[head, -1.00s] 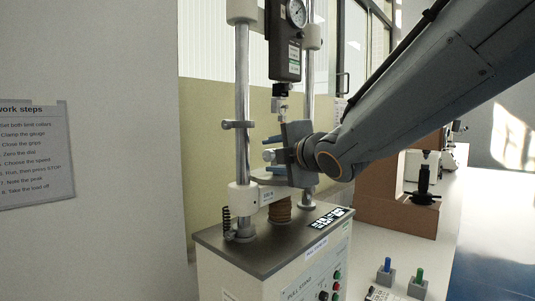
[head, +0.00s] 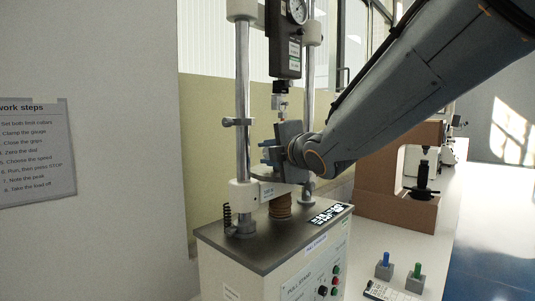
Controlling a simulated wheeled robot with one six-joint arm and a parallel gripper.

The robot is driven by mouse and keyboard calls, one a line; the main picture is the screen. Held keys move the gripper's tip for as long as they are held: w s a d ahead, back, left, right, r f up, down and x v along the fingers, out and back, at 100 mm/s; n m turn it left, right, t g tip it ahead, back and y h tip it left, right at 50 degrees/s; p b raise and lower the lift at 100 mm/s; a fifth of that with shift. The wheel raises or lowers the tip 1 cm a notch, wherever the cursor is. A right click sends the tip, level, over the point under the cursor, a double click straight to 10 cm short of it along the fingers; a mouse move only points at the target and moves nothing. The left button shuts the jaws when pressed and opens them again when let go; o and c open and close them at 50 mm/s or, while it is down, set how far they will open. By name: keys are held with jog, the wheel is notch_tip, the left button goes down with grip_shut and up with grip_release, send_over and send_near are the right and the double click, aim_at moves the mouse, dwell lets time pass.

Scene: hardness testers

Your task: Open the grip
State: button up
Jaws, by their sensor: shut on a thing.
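The pull stand (head: 262,248) has a crosshead (head: 247,193) across its two steel columns. A force gauge (head: 284,40) with a round dial hangs above it, with a small metal fitting (head: 280,100) below. My gripper (head: 268,152) reaches in from the right between the gauge and the crosshead, its fingers pointing left. It is shut on part of the grip there. The gripper body and fingers hide most of the grip, so I cannot see its jaws or the exact part held.
Close to my gripper are the left column (head: 243,90) and its collar (head: 237,122). A brown bellows (head: 280,206) sits under the crosshead. A blue peg (head: 385,262) and a green peg (head: 416,274) stand in holders on the bench. A brown tester (head: 385,200) stands behind.

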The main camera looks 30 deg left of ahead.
jog(key=shift+w+f+b, duration=0.1)
jog(key=shift+f+b, duration=0.1)
jog(key=shift+b, duration=1)
jog(key=t+y+b, duration=0.1)
jog(key=b, duration=0.6)
jog(key=shift+m+y, duration=0.3)
jog(key=shift+m, duration=0.1)
jog(key=b, duration=0.3)
jog(key=shift+r+t+y, duration=0.2)
jog(key=shift+t+y, duration=0.1)
jog(key=shift+t, duration=0.1)
jog(key=o, duration=1)
jog(key=shift+o, duration=0.2)
jog(key=b+v, duration=0.1)
jog(key=v, duration=0.7)
jog(key=shift+b, duration=0.3)
